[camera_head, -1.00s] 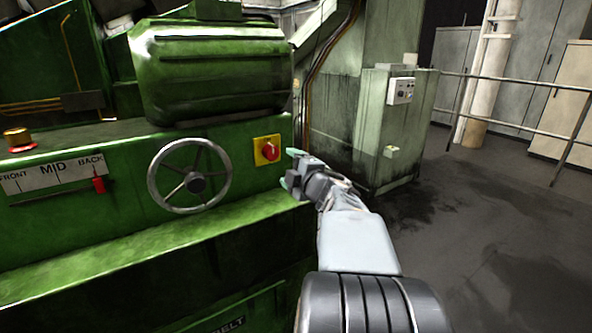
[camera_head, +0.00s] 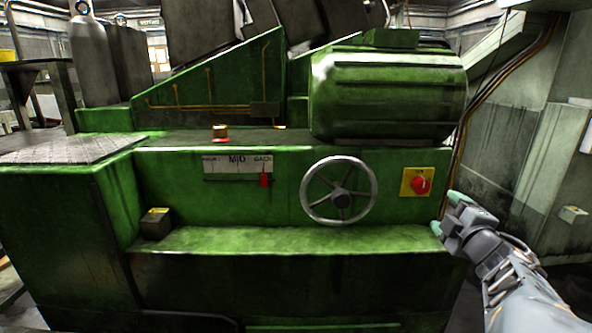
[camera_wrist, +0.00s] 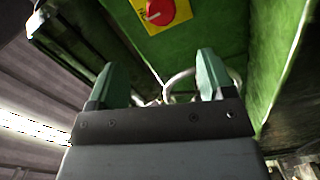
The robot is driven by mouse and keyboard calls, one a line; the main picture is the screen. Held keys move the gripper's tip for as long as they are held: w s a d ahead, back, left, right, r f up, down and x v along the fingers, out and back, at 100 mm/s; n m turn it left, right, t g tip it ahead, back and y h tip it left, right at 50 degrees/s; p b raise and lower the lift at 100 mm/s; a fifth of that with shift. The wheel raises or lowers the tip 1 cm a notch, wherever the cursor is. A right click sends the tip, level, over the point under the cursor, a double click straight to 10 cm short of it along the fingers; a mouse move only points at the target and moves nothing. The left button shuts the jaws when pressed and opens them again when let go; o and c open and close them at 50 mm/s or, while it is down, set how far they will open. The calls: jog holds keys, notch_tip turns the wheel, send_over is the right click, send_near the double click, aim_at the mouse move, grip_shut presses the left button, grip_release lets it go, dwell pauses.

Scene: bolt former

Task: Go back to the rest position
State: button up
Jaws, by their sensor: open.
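My gripper (camera_head: 444,212) is at the right of the head view, in front of the green machine (camera_head: 240,205) and below and right of the red rotary switch (camera_head: 421,185) on its yellow plate. In the wrist view my gripper (camera_wrist: 158,85) shows two green fingertips spread apart with nothing between them. The red switch (camera_wrist: 160,11) is beyond the fingers at the top of that view. The gripper appears apart from the switch.
A handwheel (camera_head: 340,199) sits left of the switch, and a red slider (camera_head: 264,180) marks a scale further left. A ledge (camera_head: 300,239) runs along the machine below them. A grey-green cabinet wall stands at the right.

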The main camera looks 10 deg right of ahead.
jog(key=a+r+m+g+h+p, duration=0.3)
jog(key=a+r+m+g+p, duration=0.25)
jog(key=m+p, duration=0.4)
jog(key=s+a+f+m+g+y+p, duration=0.1)
jog(key=s+a+g+y+p, duration=0.2)
jog(key=a, duration=0.6)
jog(key=s+a+f+m+g+y+p, duration=0.2)
jog(key=s+a+g+p, duration=0.3)
jog(key=a, duration=0.5)
jog(key=s+p, duration=0.2)
jog(key=s, duration=0.1)
jog(key=shift+s+y+p, duration=0.3)
jog(key=shift+y+p, duration=0.1)
jog(key=shift+f+m+g, duration=0.1)
jog(key=shift+m+g, duration=0.15)
